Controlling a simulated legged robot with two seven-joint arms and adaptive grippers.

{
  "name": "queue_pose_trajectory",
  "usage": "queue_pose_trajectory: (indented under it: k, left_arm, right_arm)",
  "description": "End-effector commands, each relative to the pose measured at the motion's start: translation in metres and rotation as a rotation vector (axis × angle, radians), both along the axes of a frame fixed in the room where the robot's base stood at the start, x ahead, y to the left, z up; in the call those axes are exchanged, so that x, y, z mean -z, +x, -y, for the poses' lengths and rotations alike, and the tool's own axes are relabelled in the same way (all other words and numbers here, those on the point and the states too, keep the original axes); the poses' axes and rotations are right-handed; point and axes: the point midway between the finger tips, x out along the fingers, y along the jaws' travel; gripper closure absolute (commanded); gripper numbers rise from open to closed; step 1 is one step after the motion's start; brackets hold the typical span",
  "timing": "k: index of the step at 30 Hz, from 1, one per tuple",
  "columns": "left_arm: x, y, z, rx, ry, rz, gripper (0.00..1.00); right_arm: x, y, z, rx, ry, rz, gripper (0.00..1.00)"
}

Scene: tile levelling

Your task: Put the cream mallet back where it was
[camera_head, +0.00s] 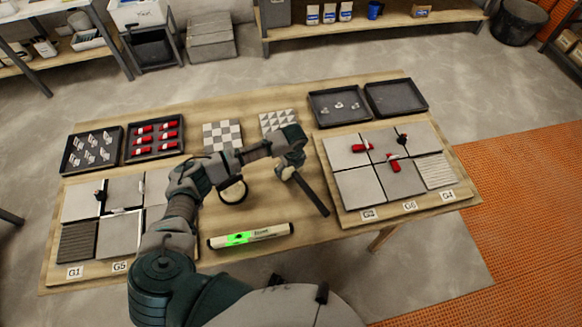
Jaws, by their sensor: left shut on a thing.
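My left arm comes in from the lower left and reaches over the middle of the wooden table. Its gripper (289,163) is shut on the mallet (312,196). The mallet's dark handle slants down to the right from the gripper, above the table between the two tile panels. The mallet's head is mostly hidden by the gripper, and I cannot tell if the mallet touches the table. A round cream thing with a dark rim (234,192) shows beneath my left forearm, partly hidden. My right gripper is not in view.
A level with a green glow (250,236) lies at the table's front. Tile panels stand left (118,237) and right (346,187), the right one with red pieces (393,163). Dark trays (337,105) and patterned tiles (222,136) line the back. Bare wood shows around the level.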

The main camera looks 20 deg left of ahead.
Motion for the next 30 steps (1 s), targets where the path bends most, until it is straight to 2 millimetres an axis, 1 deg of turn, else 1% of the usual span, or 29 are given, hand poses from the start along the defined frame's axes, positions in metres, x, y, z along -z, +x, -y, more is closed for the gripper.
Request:
queue_pose_trajectory:
  k: [19,20,21,30]
  left_arm:
    - [0.01,0.0,0.002,-0.001,0.001,0.001,0.73]
    - [0.01,0.0,0.001,-0.001,0.001,0.001,0.02]
    - [0.009,0.0,0.001,-0.001,0.0,0.001,0.0]
    - [0.01,0.0,0.0,-0.001,0.001,-0.002,0.0]
  right_arm:
    - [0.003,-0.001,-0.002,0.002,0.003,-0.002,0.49]
    - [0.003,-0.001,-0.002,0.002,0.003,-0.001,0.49]
    - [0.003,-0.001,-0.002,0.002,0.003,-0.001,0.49]
    - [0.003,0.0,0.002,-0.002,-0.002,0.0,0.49]
